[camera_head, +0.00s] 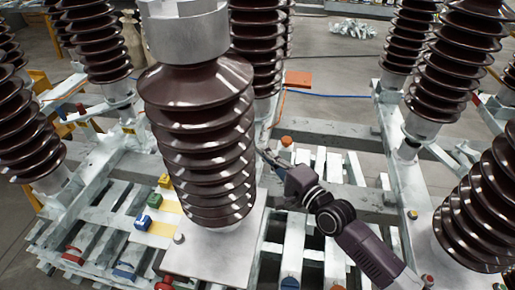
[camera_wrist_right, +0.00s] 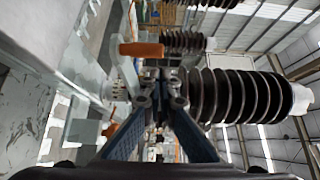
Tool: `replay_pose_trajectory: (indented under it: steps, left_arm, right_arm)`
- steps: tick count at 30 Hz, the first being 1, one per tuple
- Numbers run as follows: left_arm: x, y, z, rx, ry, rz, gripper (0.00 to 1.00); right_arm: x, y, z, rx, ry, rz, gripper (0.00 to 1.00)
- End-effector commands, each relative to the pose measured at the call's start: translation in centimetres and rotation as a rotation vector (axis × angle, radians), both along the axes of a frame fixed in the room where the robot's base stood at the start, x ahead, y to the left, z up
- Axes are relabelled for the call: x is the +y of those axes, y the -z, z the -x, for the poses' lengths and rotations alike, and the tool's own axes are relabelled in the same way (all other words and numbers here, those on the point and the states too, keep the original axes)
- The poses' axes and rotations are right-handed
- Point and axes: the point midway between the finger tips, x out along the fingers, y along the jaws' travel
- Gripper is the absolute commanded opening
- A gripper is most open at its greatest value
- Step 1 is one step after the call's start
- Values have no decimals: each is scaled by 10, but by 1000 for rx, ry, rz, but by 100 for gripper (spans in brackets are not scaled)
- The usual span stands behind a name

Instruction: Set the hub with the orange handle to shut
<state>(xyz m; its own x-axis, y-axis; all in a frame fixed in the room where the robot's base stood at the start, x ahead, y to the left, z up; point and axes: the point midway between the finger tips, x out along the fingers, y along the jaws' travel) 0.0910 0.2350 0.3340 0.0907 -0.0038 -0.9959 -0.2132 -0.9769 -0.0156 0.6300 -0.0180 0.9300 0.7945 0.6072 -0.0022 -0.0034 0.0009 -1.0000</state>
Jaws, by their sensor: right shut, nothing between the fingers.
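In the right wrist view an orange handle (camera_wrist_right: 141,49) sticks out sideways from a pale grey hub (camera_wrist_right: 116,48), up and left of my right gripper (camera_wrist_right: 160,82). The gripper's fingers are together with nothing between them, and a gap seems to show between them and the handle. In the head view my right gripper (camera_head: 264,153) is just right of the large central brown insulator. A small orange round part (camera_head: 286,141) shows near it; I cannot tell whether it is the same handle. My left gripper is not in view.
The ribbed brown insulator (camera_head: 205,140) stands close left of the right gripper and blocks the view behind it. More insulators (camera_head: 445,65) stand on grey metal frames (camera_head: 405,185) around. A yellow-marked bar with green and blue parts (camera_head: 155,202) lies lower left. Slatted pallets (camera_head: 295,245) lie below.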

Motion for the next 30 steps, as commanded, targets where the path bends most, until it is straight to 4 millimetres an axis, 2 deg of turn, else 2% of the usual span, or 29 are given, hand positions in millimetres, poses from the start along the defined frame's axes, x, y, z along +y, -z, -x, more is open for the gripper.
replay_pose_trajectory:
  steps: [6,19,27,30]
  left_arm:
    - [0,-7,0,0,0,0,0]
    - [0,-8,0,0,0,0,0]
    - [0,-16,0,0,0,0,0]
    - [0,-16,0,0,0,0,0]
  right_arm:
    - [17,-2,-2,-2,1,0,0]
    - [20,-1,-3,-2,1,1,0]
    - [48,-2,-4,0,0,-3,0]
    - [52,-2,-4,-2,0,0,0]
